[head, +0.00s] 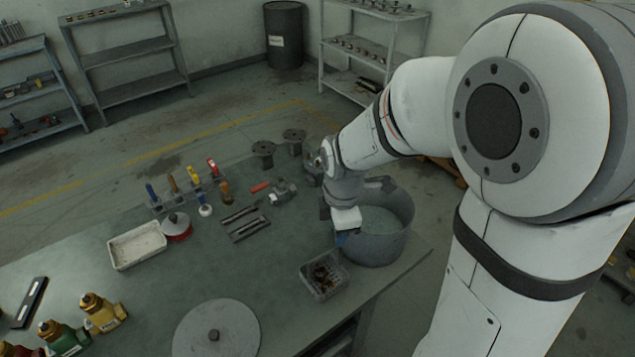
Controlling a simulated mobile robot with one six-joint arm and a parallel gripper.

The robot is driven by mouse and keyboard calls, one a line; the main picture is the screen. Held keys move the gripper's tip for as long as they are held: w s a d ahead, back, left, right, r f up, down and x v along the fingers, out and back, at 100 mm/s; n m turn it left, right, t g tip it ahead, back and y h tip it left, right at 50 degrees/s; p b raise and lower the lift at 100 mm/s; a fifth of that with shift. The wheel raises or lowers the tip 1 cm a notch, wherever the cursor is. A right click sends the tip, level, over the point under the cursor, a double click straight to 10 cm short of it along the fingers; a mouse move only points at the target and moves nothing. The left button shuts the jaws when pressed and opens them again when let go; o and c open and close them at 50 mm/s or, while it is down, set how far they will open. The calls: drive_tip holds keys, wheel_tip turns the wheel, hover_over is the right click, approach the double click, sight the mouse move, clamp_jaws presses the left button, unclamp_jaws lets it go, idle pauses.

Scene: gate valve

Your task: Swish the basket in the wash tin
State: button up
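The wash tin (392,247) is a round grey tub at the right end of the bench, with pale greenish liquid inside. The basket (325,292) is a small grey open box holding dark brown parts. It sits on the bench just in front and to the left of the tin, near the bench's front edge. My gripper (342,240) points down at the tin's left side, just behind the basket.
A white tray (138,247), a rack of coloured-handled tools (185,190), flat dark bars (244,223) and valve parts (284,191) lie to the left and behind. The bench left of the basket is clear.

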sight(325, 254)
drive_tip(key=a+f+n, duration=0.1)
drive_tip(key=n, duration=0.1)
drive_tip(key=w+a+f+n, duration=0.1)
drive_tip(key=n, duration=0.1)
drive_tip(key=shift+w+a+f+p, duration=0.1)
drive_tip(key=shift+a+f+p, duration=0.15)
drive_tip(key=shift+a+p, duration=0.1)
drive_tip(key=shift+f+b, duration=2.7)
drive_tip(key=shift+f, duration=0.75)
clamp_jaws()
drive_tip(key=shift+w+r, duration=0.1)
drive_tip(key=shift+r, duration=0.1)
